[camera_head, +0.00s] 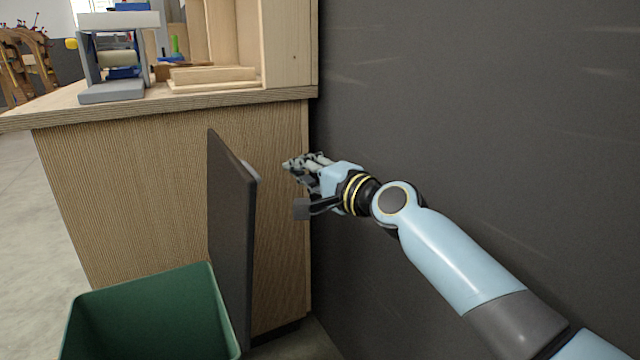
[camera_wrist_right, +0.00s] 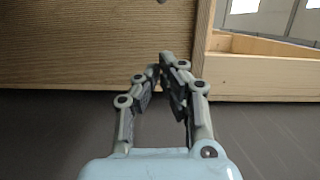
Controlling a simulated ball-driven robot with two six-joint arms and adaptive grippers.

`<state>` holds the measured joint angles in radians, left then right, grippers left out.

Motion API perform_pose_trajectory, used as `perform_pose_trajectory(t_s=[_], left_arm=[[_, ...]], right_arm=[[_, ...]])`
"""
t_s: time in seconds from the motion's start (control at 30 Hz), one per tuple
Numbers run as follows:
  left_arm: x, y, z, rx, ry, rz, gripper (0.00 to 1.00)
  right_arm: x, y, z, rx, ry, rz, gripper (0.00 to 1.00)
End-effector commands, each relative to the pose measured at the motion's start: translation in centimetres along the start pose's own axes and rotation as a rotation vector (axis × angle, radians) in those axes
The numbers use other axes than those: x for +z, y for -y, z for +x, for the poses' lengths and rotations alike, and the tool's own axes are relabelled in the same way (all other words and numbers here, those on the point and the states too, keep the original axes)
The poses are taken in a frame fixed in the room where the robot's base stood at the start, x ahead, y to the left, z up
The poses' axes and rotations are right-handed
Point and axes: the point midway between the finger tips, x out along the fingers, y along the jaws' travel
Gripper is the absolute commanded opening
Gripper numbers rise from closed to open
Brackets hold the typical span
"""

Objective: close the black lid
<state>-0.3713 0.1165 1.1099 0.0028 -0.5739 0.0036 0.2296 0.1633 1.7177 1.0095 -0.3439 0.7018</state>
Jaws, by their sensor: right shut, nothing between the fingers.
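The black lid (camera_head: 232,230) stands upright, swung open, at the right rim of a green bin (camera_head: 150,310) in the head view. A small light piece (camera_head: 251,171) shows at its upper right edge. My right gripper (camera_head: 290,165) is shut and empty, to the right of the lid's upper part and apart from it, between the lid and the dark wall. In the right wrist view its fingers (camera_wrist_right: 160,72) point at a wooden surface; the lid is not clearly seen there. My left gripper is not in view.
A wooden cabinet (camera_head: 130,190) with a worktop (camera_head: 150,105) stands behind the bin and lid. A grey-and-white device (camera_head: 112,90) sits on the worktop. A dark wall (camera_head: 480,110) runs close along the right. Open floor (camera_head: 30,230) lies at the left.

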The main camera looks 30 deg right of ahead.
Motion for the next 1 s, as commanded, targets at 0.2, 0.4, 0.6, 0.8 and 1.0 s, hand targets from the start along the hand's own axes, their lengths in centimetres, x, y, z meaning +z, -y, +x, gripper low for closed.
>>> perform_pose_trajectory(t_s=[0.2,0.4,0.6,0.8,1.0], left_arm=[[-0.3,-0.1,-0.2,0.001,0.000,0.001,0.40],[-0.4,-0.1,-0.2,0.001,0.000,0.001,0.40],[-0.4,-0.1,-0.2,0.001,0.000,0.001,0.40],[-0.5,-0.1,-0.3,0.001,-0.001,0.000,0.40],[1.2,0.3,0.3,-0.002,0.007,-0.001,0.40]], right_arm=[[2.7,-0.1,1.4,0.000,0.001,0.003,0.00],[3.8,-0.1,1.6,0.001,0.000,-0.001,0.00],[3.9,-0.1,1.6,0.001,0.000,-0.002,0.00],[3.9,0.0,1.6,0.002,0.000,-0.005,0.00],[3.8,0.6,1.6,0.010,0.000,-0.040,0.00]])
